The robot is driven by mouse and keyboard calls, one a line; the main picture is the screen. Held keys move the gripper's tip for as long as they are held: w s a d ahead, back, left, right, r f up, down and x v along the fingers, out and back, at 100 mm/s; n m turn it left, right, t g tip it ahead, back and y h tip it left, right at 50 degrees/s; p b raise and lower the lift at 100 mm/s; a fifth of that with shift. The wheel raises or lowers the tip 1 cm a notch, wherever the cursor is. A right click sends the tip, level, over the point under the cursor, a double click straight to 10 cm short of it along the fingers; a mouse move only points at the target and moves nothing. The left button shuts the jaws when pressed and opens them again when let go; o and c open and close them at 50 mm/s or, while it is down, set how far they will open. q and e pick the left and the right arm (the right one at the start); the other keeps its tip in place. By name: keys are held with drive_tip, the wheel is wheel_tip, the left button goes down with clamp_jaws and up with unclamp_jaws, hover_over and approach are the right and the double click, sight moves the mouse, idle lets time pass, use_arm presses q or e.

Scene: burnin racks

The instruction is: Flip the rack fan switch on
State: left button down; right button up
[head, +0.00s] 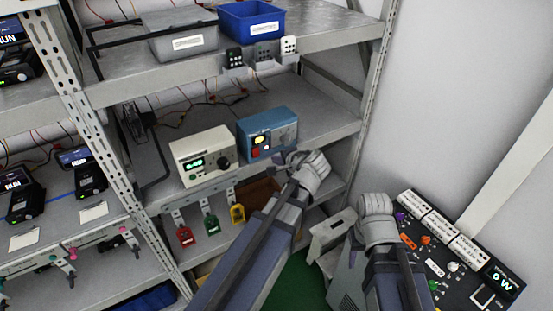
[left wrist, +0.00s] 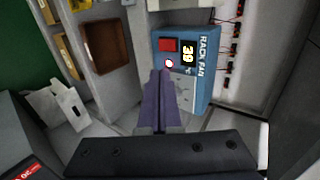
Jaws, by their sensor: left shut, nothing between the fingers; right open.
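The blue rack fan box (head: 267,135) stands on the middle shelf. In the left wrist view, the box (left wrist: 205,62) is labelled RACK FAN and shows a red block (left wrist: 168,45), a display reading 39 (left wrist: 188,54) and a small round white-and-red part (left wrist: 169,63). My left gripper (head: 292,158) is at the box's front, lower right. Its purple fingers (left wrist: 160,75) are shut and empty, their tips just below the round part. They hide part of the panel; whether they touch it, I cannot tell. My right gripper (head: 375,204) is open, away from the shelf.
A cream box with a green display (head: 204,156) stands left of the fan box. Red, green and yellow tags (head: 210,224) hang below the shelf edge. A grey step stool (head: 330,232) stands on the floor. A dark control panel (head: 455,255) is at the right.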

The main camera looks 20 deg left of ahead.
use_arm(q)
drive_tip(key=shift+t+y, duration=0.7)
drive_tip(key=shift+y, duration=0.2)
drive_tip(key=f+b, duration=0.1)
drive_tip(key=b, duration=0.1)
drive_tip(key=f+b, duration=0.2)
drive_tip(key=b, duration=0.1)
drive_tip(key=s+d+f+b, duration=0.1)
drive_tip(key=b, duration=0.2)
drive_tip(key=shift+d+f, duration=0.1)
drive_tip(key=shift+f, duration=0.15)
drive_tip(key=b, duration=0.5)
approach(257, 157)
wheel_tip(257, 157, down, 2)
drive_tip(key=w+a, duration=0.1)
drive_tip(key=shift+w+a+f, duration=0.1)
drive_tip(key=shift+w+a, duration=0.6)
drive_tip(key=shift+a, duration=0.2)
drive_tip(key=shift+w+a+f, duration=0.1)
drive_tip(key=shift+w+a, duration=0.6)
drive_tip(key=shift+a, duration=0.25)
